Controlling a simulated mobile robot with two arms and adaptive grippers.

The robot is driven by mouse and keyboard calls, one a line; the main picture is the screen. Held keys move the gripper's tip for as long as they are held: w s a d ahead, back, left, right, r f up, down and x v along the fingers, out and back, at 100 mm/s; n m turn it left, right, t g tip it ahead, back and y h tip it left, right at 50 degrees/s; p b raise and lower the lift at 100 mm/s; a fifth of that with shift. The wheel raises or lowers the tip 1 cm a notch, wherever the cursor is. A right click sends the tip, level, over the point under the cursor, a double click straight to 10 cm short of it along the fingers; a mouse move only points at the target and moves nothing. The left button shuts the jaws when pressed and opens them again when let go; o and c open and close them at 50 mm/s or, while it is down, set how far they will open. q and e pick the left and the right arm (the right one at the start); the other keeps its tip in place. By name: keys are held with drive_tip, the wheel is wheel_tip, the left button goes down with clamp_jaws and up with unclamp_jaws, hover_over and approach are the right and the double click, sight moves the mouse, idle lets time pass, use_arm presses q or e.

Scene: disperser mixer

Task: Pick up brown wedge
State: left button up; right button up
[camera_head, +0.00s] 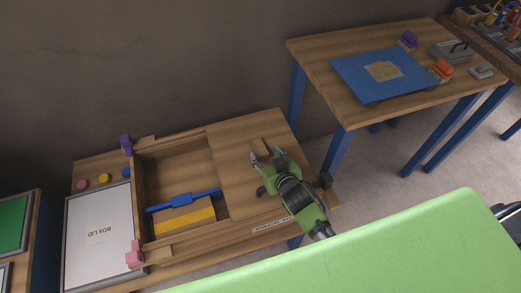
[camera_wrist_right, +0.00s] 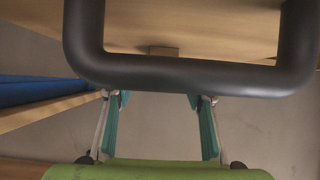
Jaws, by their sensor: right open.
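A small brown block, which looks like the brown wedge (camera_head: 259,146), lies on the wooden bench top near its back edge; its exact shape is too small to tell. A small brown block also shows in the right wrist view (camera_wrist_right: 164,52), just above the dark bar. My right gripper (camera_head: 267,156) is open and empty over the right part of the bench. Its fingertips point toward the back edge, close to the block, with no visible grip on it. Its fingers also show in the wrist view (camera_wrist_right: 158,98). My left gripper is not in view.
An open box recess holds a blue handled bar (camera_head: 182,199) and a yellow-edged block (camera_head: 185,215). A second table (camera_head: 330,60) bears a blue mat (camera_head: 350,80).

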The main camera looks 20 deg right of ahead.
sight(260, 148)
drive_tip(key=shift+x, duration=2.65)
drive_tip(key=shift+a, duration=0.15)
drive_tip(key=shift+r, duration=0.1)
drive_tip(key=c, duration=1.1)
